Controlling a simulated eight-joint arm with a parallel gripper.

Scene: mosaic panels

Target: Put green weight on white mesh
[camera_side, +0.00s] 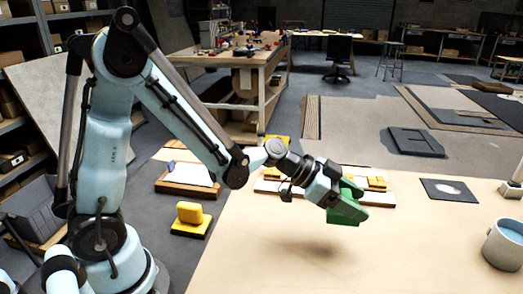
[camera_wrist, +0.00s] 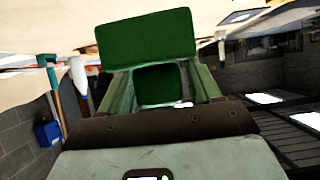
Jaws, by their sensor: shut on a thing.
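My gripper (camera_side: 352,192) is shut on a green weight (camera_side: 343,214) and holds it above the tan table, with a soft shadow on the tabletop below and to the left. In the wrist view, the green weight (camera_wrist: 148,36) shows a broad flat plate beyond the fingers, and its smaller block sits between them. A white sheet (camera_side: 188,175) lies in a wooden tray at the left, with a small blue item on it. A pale panel (camera_side: 268,187) lies behind my gripper with yellow pieces around it. I cannot tell which of these is the white mesh.
A yellow weight (camera_side: 190,217) stands left of the table. A dark panel with a white patch (camera_side: 450,189) lies at the table's far right edge. A grey container with blue contents (camera_side: 504,244) stands at the right. The table's middle is clear.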

